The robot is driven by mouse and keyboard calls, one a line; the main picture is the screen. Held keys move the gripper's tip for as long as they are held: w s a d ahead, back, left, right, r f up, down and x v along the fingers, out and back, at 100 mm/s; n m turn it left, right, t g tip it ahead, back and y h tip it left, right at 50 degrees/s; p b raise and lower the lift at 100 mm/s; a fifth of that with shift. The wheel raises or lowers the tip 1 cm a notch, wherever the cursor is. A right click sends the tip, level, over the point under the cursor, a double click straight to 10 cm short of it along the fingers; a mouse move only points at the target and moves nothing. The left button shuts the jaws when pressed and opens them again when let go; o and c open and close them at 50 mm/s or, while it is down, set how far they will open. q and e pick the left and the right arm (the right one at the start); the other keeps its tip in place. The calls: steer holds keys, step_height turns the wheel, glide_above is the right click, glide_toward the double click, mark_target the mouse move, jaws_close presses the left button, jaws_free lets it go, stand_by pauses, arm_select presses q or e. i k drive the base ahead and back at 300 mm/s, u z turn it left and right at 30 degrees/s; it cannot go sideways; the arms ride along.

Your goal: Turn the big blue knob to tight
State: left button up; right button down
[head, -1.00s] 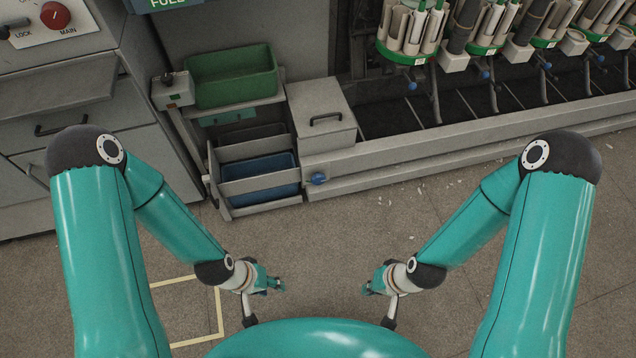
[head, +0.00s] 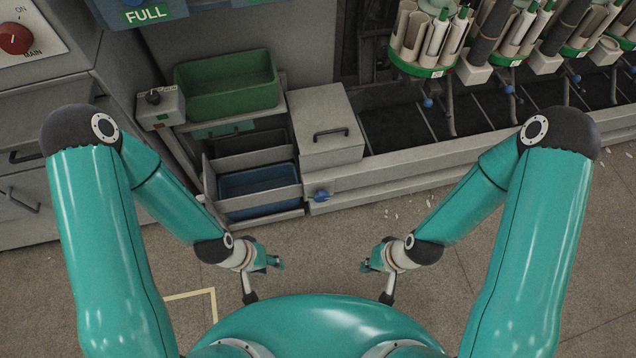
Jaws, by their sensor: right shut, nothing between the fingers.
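A blue knob (head: 322,195) sits on the front of the low grey machine rail, just right of the blue bin. It looks larger than the blue knobs (head: 427,103) under the cone holders; its tight or loose marking is too small to read. My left gripper (head: 275,262) hangs over the floor, below and left of the knob in the picture, touching nothing; its finger opening is too small to judge. My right gripper (head: 367,265) is shut and empty, below and right of the knob, also apart from it.
A green bin (head: 228,88) stands on a shelf above a blue bin (head: 258,185). A grey lidded box (head: 325,128) with a handle is above the knob. A small switch box (head: 160,108) is at the left. The floor (head: 330,235) before the rail is clear apart from scraps.

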mark_target(321, 196)
steer(key=u, duration=0.65)
steer(key=i, duration=0.2)
steer(key=z, duration=1.65)
steer(key=k, duration=1.2)
steer(key=u, duration=1.25)
steer(key=i, duration=1)
steer(key=u, duration=0.1)
